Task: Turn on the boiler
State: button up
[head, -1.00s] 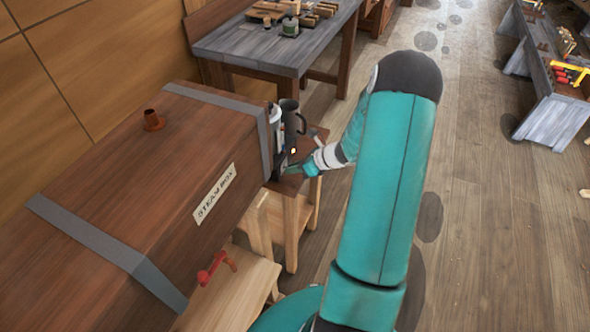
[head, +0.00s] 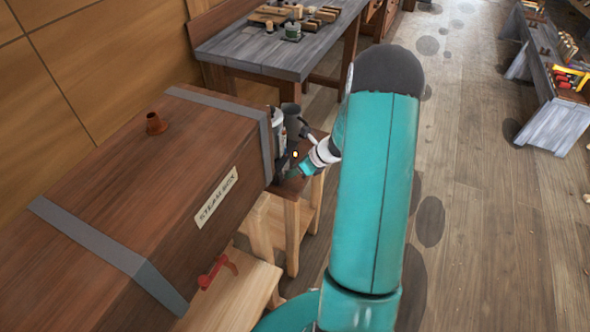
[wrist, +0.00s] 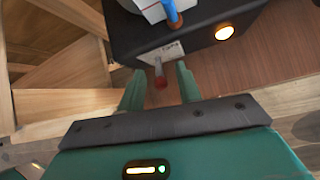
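The boiler is a pale cylinder (head: 278,128) on a small wooden stand at the end of the steam box in the head view. In the wrist view its dark base (wrist: 195,30) fills the top, with a glowing round lamp (wrist: 224,32) and a small pale label plate (wrist: 165,52). A red-tipped switch lever (wrist: 160,80) sticks out below the label. My gripper (wrist: 160,80) is open, with its teal fingers on either side of the lever and a gap showing on both sides. In the head view the gripper (head: 294,170) is small and partly hidden by the base.
A dark jug-like vessel (head: 292,122) stands beside the boiler. A grey workbench (head: 280,50) stands behind.

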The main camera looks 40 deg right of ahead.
jog(key=v, duration=1.4)
dwell(0.4)
